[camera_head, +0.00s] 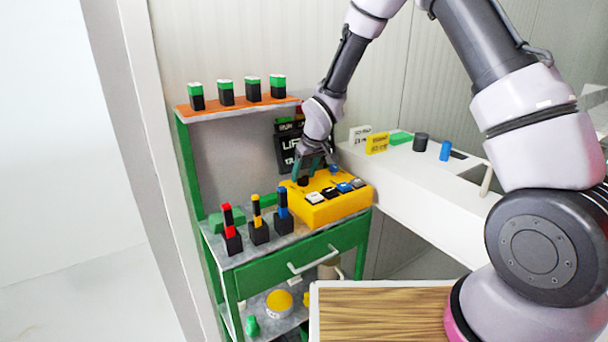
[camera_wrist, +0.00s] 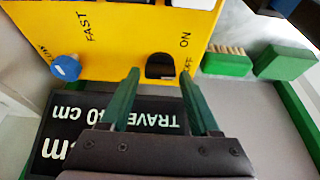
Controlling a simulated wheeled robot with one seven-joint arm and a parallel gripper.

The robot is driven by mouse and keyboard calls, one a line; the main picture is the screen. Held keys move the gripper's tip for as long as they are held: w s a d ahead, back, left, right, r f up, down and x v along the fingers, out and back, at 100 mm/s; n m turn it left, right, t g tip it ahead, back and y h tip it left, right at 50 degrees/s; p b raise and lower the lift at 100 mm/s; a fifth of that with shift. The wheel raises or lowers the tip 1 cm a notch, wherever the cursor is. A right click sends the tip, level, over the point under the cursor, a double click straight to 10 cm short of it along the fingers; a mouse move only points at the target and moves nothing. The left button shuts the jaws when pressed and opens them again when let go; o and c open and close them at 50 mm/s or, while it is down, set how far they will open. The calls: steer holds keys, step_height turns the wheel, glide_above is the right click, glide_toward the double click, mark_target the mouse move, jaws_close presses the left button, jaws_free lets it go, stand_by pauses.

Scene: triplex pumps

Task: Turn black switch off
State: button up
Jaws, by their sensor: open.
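The black switch (camera_wrist: 160,66) sits on the yellow control box (camera_wrist: 120,50), beside ON and OFF lettering. In the head view the yellow control box (camera_head: 340,208) stands on the green bench, and the black switch (camera_head: 303,181) shows at its back left. My gripper (camera_wrist: 160,80) is open, with its two green fingers on either side of the switch's near end and nothing between them. I cannot tell whether the fingers touch it. In the head view my gripper (camera_head: 313,170) is over the back of the box.
A blue knob (camera_wrist: 66,67) is left of the switch, by FAST lettering. A green brush (camera_wrist: 228,62) and a green block (camera_wrist: 284,62) lie to the right. Upright red, yellow and blue-topped switches (camera_head: 258,220) stand at left.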

steer(key=v, duration=1)
steer(key=shift+r, duration=0.15)
steer(key=shift+s+d, duration=0.1)
steer(key=shift+d, duration=0.05)
steer(key=s+d+r+m+t+h, duration=0.1)
steer(key=s+d+r+m, duration=0.25)
steer(key=d+r, duration=0.5)
steer(key=s+d+r+m+t, duration=0.1)
steer(key=s+d+r+m, duration=0.1)
steer(key=s+d+r, duration=0.5)
steer(key=s+d+r+m, duration=0.2)
steer(key=s+d+r, duration=0.2)
steer(key=s, duration=0.3)
steer(key=s+d+r+m+t, duration=0.1)
steer(key=s+d+r+m, duration=0.2)
steer(key=s, duration=0.4)
steer(key=shift+d+r+t+y, duration=0.3)
steer(key=shift+d+r, duration=0.25)
steer(key=shift+d, duration=0.45)
